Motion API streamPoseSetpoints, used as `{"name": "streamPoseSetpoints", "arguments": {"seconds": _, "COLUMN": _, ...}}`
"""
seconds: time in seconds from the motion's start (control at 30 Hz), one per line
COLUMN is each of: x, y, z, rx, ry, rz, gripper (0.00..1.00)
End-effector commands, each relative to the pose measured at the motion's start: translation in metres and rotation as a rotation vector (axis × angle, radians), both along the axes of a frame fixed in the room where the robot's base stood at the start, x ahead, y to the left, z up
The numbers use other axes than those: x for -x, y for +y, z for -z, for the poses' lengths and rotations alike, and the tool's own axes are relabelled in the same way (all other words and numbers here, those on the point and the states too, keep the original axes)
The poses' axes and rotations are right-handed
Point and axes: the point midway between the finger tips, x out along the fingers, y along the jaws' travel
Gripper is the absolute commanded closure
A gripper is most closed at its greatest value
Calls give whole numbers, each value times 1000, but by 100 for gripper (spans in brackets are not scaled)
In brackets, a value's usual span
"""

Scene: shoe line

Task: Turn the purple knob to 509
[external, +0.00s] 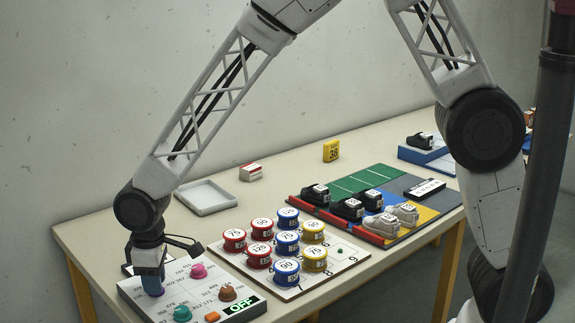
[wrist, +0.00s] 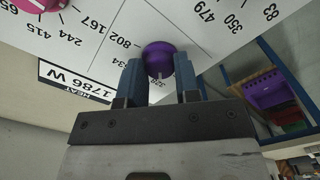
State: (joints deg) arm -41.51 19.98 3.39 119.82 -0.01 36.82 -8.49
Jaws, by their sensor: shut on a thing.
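The purple knob (wrist: 158,57) sits on a white panel (wrist: 110,25) between my gripper's two blue fingers in the wrist view. My gripper (wrist: 159,75) is shut on the knob. A small pale mark shows at the knob's near side, by a number that looks like 328. Numbers such as 802 and 167 are printed to its left, and 479 and 350 to its right. I cannot read 509 anywhere. In the external view my gripper (external: 151,284) points down at the panel (external: 130,291), and the fingers hide most of the knob.
The panel also has a pink knob (external: 198,270), a brown knob (external: 228,292), a teal knob (external: 182,313) and a green OFF display (external: 240,304). A display (wrist: 75,83) reads 1786 W HEAT. A board of colored tins (external: 287,243) stands to the right.

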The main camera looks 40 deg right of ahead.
Motion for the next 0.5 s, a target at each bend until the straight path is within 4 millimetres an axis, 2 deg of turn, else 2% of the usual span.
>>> {"name": "streamPoseSetpoints", "arguments": {"seconds": 0.27, "x": 0, "y": 0, "z": 0, "rx": -1, "ry": -1, "rz": 20, "gripper": 94}}
{"name": "streamPoseSetpoints", "arguments": {"seconds": 0.5, "x": 0, "y": 0, "z": -1, "rx": -2, "ry": -1, "rz": 112, "gripper": 94}}
